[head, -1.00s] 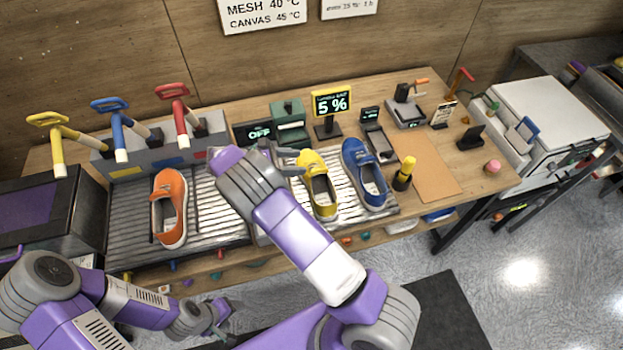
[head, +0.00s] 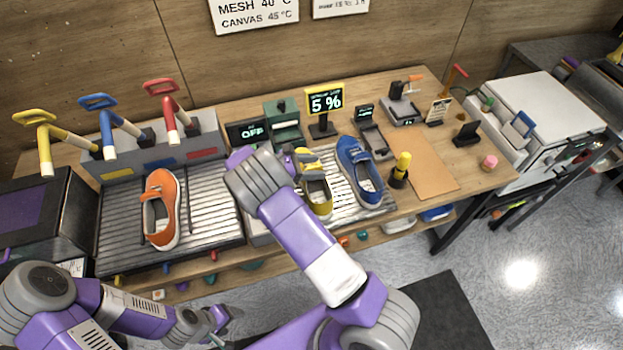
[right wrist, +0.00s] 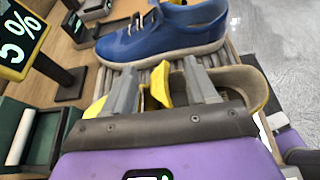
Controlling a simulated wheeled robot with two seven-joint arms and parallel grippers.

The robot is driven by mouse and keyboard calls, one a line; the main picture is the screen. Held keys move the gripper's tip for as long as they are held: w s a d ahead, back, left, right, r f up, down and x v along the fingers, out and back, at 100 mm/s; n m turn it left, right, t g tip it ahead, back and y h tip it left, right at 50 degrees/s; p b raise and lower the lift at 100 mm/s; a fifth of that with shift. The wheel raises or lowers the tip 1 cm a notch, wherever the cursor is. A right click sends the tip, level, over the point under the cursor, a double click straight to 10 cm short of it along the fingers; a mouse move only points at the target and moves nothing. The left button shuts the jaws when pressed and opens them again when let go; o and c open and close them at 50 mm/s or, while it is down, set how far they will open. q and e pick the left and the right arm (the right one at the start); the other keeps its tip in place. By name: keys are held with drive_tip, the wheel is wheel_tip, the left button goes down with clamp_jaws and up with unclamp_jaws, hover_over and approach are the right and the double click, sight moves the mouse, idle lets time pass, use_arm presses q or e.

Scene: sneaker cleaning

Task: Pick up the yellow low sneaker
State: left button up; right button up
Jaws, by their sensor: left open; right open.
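The yellow low sneaker (head: 316,191) stands on the ribbed rack between the orange sneaker (head: 161,208) and the blue sneaker (head: 359,170). My right arm covers part of its left side in the head view. My right gripper (right wrist: 161,72) is open over the yellow sneaker. In the right wrist view its two fingers stand on either side of a yellow upper part (right wrist: 161,84), and the sneaker's pale rim shows behind them. I cannot tell whether the fingers touch it. My left gripper (head: 222,322) is open and empty, low in front of the table.
The blue sneaker is close beside the yellow one, also in the right wrist view (right wrist: 165,35). A 5 % display (head: 325,103) and a green device (head: 284,122) stand behind. A yellow-capped bottle (head: 400,170) and a brown mat (head: 425,175) are to the right.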

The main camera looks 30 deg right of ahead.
clamp_jaws()
idle(0.3)
drive_tip(key=shift+w+r, duration=0.1)
drive_tip(key=shift+r, duration=0.05)
